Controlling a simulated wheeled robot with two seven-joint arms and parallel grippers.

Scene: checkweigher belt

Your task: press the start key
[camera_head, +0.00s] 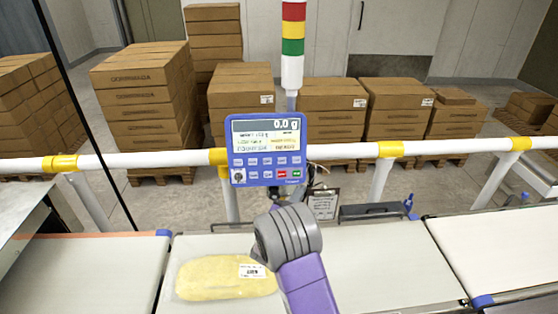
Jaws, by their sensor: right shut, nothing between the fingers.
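The blue control panel (268,150) stands upright beyond the belt. Its display (266,125) reads 0.0 g. Rows of keys sit below the display, with a red key (281,174) and a green key (297,173) at the lower right; the green one looks like the start key, but its label is too small to read. My right gripper (304,190) is shut and empty, just below and right of the green key, partly hidden behind my grey wrist. I cannot tell whether it touches the panel. My left gripper is not in view.
A yellow bag (222,279) with a white label lies on the middle belt (385,265). A white rail (350,151) with yellow joints runs behind the panel. A stack light (292,45) rises above it. Stacked cartons (143,95) stand behind.

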